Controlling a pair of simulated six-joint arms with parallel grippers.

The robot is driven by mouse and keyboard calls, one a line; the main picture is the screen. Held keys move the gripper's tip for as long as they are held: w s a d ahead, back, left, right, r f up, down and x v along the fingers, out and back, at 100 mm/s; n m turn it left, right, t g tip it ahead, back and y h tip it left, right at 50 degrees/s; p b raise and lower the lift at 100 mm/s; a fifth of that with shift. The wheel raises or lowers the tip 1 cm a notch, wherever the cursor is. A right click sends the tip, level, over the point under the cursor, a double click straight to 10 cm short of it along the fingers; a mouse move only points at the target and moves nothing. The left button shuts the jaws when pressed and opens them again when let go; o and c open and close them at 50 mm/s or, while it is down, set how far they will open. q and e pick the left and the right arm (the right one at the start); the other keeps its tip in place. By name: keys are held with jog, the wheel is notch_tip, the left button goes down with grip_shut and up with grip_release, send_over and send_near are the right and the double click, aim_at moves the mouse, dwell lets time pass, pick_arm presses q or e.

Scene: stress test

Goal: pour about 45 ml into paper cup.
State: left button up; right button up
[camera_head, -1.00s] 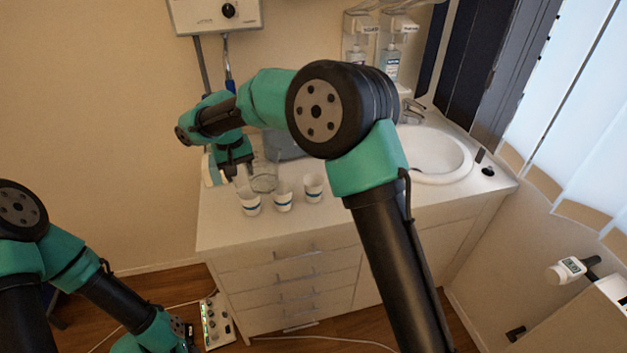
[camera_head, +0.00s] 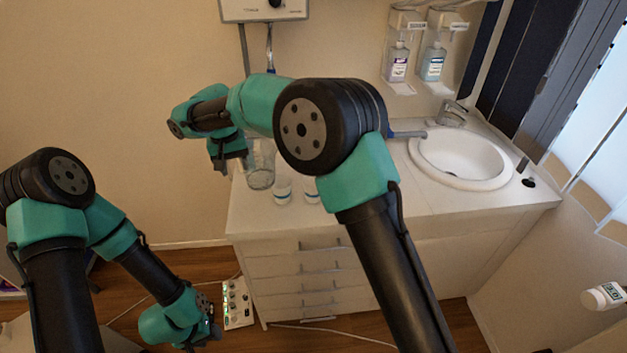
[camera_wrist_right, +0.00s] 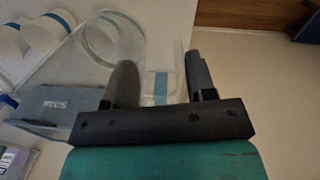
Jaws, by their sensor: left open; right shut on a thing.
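My right gripper (camera_head: 236,164) is shut on a clear jug (camera_head: 260,172) at the left end of the counter. In the right wrist view its two fingers (camera_wrist_right: 160,80) close around a clear part of the jug, whose curved rim (camera_wrist_right: 108,14) shows at upper left. I cannot tell whether the jug's base touches the counter. A white paper cup (camera_head: 282,192) with a blue band stands just right of the jug. A second cup (camera_head: 311,191) is partly hidden by my right arm. No liquid is clearly visible. My left gripper (camera_head: 211,331) is open and low, near the floor.
The white counter (camera_head: 245,219) has a sink (camera_head: 462,160) at right and pump bottles (camera_head: 432,65) on the wall. A grey box (camera_wrist_right: 62,108) and several banded cups (camera_wrist_right: 60,18) show in the wrist view. A panel with lights (camera_head: 237,303) lies below the counter's left end.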

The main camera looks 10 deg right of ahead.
aim_at(271, 144)
jog(key=shift+d+r, duration=0.1)
jog(key=shift+w+d+r+y, duration=0.1)
jog(key=shift+d+r+y, duration=0.6)
jog(key=shift+y, duration=0.3)
jog(key=d+r+y, duration=0.2)
jog(key=d+y, duration=0.1)
jog(key=d+r+y, duration=0.1)
jog(key=d+y, duration=0.1)
jog(key=shift+w+d, duration=0.15)
jog(key=shift+d, duration=0.05)
jog(key=shift+d+r+g+y, duration=0.15)
jog(key=shift+d+y, duration=0.4)
jog(key=shift+y, duration=0.4)
jog(key=shift+d+f+g+y, duration=0.1)
jog(key=shift+d+y, duration=0.5)
jog(key=shift+y, duration=0.3)
jog(key=shift+d+r+g+y, duration=0.15)
jog(key=shift+d+y, duration=0.4)
jog(key=shift+y, duration=0.4)
jog(key=shift+w+d+f+y, duration=0.1)
jog(key=shift+d+f+y, duration=0.15)
jog(key=shift+d+y, duration=0.5)
jog(key=shift+d+f+y, duration=0.15)
jog(key=shift+d+y, duration=0.4)
jog(key=shift+d, duration=0.15)
jog(key=shift+d+f+y, duration=0.2)
jog(key=shift+d+y, duration=0.25)
jog(key=shift+y, duration=0.15)
